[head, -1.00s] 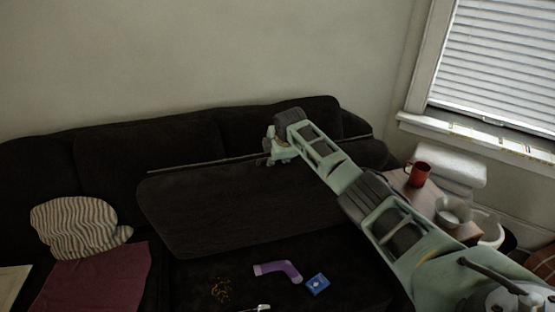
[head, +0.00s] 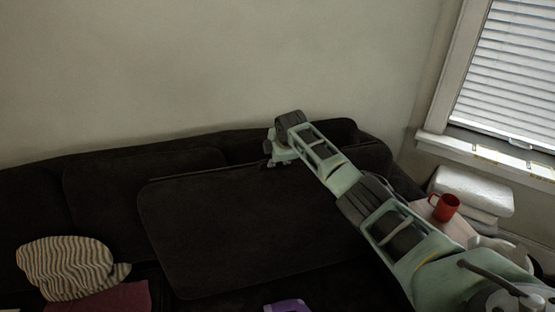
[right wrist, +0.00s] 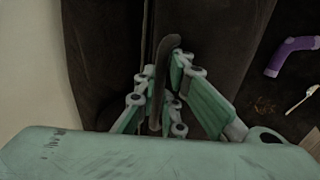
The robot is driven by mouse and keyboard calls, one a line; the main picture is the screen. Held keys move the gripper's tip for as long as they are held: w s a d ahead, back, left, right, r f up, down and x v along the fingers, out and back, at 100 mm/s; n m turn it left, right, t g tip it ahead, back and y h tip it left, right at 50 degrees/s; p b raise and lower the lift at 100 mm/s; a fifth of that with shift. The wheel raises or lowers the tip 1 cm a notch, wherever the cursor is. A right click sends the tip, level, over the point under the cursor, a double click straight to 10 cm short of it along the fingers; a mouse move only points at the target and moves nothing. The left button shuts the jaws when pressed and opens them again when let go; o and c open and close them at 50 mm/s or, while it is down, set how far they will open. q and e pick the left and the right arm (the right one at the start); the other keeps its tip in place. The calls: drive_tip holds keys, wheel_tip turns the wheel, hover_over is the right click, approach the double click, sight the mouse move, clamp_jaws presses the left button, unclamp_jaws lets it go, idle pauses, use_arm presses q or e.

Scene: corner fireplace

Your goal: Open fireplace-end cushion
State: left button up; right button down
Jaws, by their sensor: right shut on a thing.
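The dark brown seat cushion (head: 250,235) on the right part of the sofa is tilted up, its broad face towards me and its upper edge near the backrest. My right gripper (head: 272,158) is at that upper edge. In the right wrist view, my right gripper (right wrist: 163,78) is shut on a thin dark edge, with the cushion's dark face (right wrist: 222,35) beside it. Part of the cushion's right side is hidden behind my right arm. My left gripper is not in view.
A purple sock-like thing (head: 287,306) lies in front of the cushion; it also shows in the right wrist view (right wrist: 288,54), near a fork (right wrist: 302,102) and small crumbs (right wrist: 264,105). A striped pillow (head: 68,268) lies at left. A red mug (head: 445,207) stands right of my arm.

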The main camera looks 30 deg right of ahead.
drive_tip(key=shift+d, duration=0.1)
drive_tip(key=c, duration=2.1)
unclamp_jaws()
drive_tip(key=shift+s, duration=0.1)
drive_tip(key=v, duration=1.2)
